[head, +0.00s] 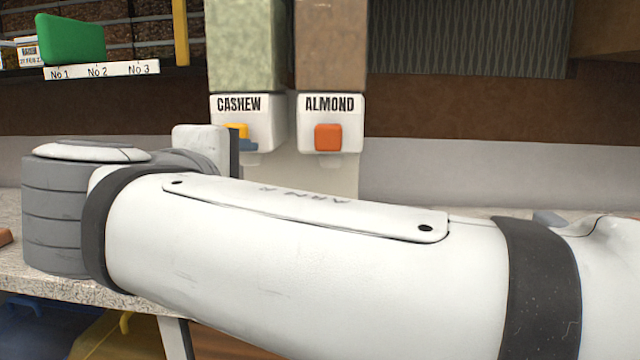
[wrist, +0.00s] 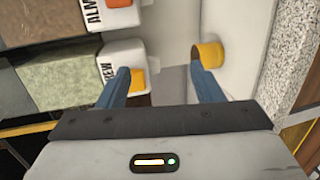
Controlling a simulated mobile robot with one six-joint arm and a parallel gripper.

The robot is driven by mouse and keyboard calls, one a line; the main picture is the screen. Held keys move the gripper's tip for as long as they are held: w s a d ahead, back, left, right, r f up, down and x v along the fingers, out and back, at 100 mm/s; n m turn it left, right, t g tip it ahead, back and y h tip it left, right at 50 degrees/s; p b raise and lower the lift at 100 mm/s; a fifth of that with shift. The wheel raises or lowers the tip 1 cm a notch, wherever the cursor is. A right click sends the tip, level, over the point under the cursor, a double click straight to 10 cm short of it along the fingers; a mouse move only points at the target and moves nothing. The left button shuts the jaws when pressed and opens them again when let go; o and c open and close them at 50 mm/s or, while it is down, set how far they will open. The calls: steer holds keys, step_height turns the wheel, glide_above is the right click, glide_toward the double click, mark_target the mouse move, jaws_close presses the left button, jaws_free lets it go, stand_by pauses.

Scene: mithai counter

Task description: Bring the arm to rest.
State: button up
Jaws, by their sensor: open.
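My gripper (wrist: 160,70) is open in the wrist view, its two blue fingers apart with nothing between them. Its left finger is in front of the cashew dispenser (wrist: 118,58), close to the yellow-orange lever; I cannot tell whether they touch. In the head view my white arm (head: 300,250) stretches across the whole foreground above the counter. The gripper is mostly hidden there behind the arm; a small blue piece shows at the cashew dispenser (head: 262,125).
The almond dispenser (head: 347,108) with an orange lever stands right of the cashew one. A yellow round object (wrist: 209,54) is beyond the right finger. A shelf with a green block (head: 72,38) is at the upper left. The speckled counter edge (head: 90,283) is at the left.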

steer(key=w+d+f+m+g+h+p, duration=0.1)
steer(key=d+f+m+g+p, duration=0.25)
steer(key=d+p, duration=0.35)
steer(key=w+d+f+m+g+h+p, duration=0.1)
steer(key=d+f+m+g+p, duration=0.1)
steer(key=d+g+p, duration=0.6)
steer(key=s+d+f+m+g+y+p, duration=0.1)
steer(key=s+d+m+y+p, duration=0.3)
steer(key=s+d+m+p, duration=0.5)
steer(key=shift+d+f+m+y+p, duration=0.45)
steer(key=shift+d+m+p, duration=0.4)
steer(key=shift+p, duration=0.2)
